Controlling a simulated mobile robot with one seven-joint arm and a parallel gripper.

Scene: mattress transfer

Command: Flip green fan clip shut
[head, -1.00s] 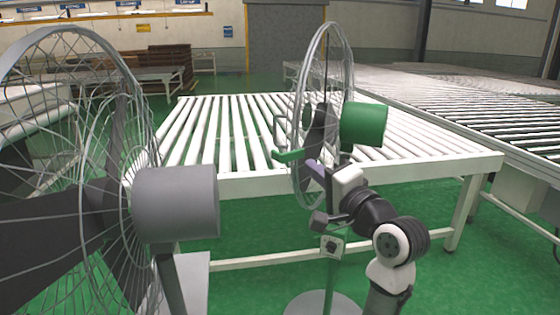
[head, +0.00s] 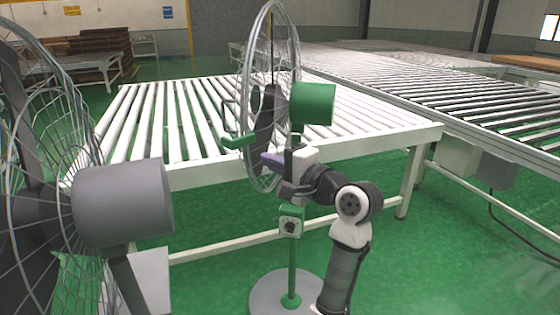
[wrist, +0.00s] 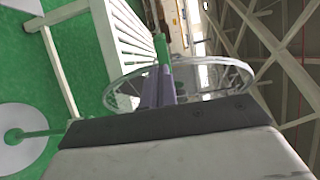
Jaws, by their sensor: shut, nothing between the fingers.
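The green fan stands in the middle of the head view, with a green motor housing (head: 312,103), a thin round wire cage (head: 292,55) and a round grey base (head: 270,297). Its green clip (head: 238,141) sticks out at the lower left of the cage; a thin loop stands up beside it. The clip's exact angle is hard to tell. My gripper (head: 272,160) is shut and empty by the lower cage, right of the clip. In the wrist view my purple fingers (wrist: 158,88) point toward a green part (wrist: 162,50) close ahead; contact is unclear.
A grey fan (head: 122,205) stands close at the left. A white roller table (head: 180,180) is behind the green fan, and another roller conveyor (head: 440,105) runs along the right. Green floor is open at the lower right. A control box (head: 290,221) sits on the fan's pole.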

